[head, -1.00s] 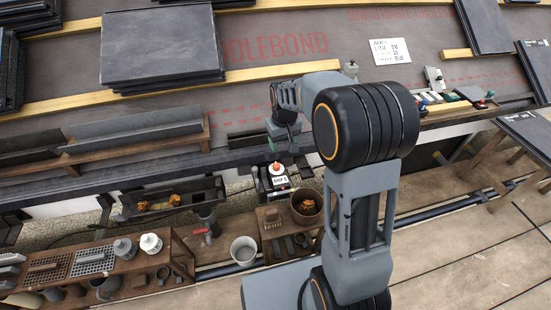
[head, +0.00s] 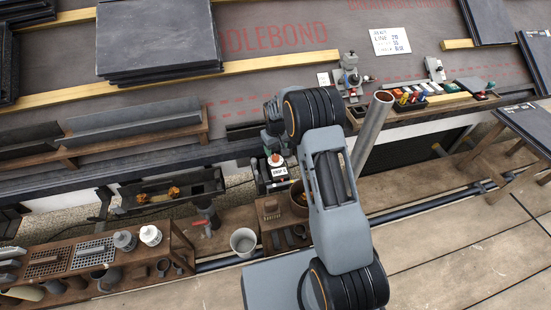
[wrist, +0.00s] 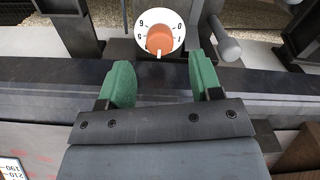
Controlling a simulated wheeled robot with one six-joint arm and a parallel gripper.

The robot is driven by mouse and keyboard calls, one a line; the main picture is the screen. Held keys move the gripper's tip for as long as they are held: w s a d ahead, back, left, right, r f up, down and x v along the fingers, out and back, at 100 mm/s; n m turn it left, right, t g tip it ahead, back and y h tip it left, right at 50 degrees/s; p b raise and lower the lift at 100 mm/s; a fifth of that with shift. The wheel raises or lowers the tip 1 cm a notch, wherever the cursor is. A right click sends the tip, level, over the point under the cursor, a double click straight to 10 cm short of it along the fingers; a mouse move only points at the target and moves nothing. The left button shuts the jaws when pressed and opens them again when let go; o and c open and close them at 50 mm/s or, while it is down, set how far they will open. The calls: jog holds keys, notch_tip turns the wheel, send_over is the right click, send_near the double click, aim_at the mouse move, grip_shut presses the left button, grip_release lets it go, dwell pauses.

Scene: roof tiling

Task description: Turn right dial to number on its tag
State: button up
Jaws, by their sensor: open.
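A white round dial (wrist: 172,22) with an orange knob (wrist: 160,39) shows at the top middle of the wrist view. Its numerals appear upside down there, and a white mark on the knob points to the bottom of the picture. In the head view the orange knob (head: 275,159) sits on a dark box with a white tag (head: 279,172). The tag seems to start with "DROP", but its digit is too small to read surely. My gripper (wrist: 161,65) is open, with green fingers apart and empty, just short of the knob. The knob lies roughly between their lines.
A bench (head: 64,272) with cups stands at lower left, and a white bucket (head: 243,241) is right of it. A grey pipe (head: 372,132) leans behind my arm. A small machine (head: 350,78) stands at the roof's edge. Slates (head: 158,38) are stacked at the top.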

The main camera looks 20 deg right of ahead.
aim_at(275, 156)
jog(key=shift+f+b, duration=0.6)
jog(key=shift+f, duration=1.65)
jog(key=c, duration=0.9)
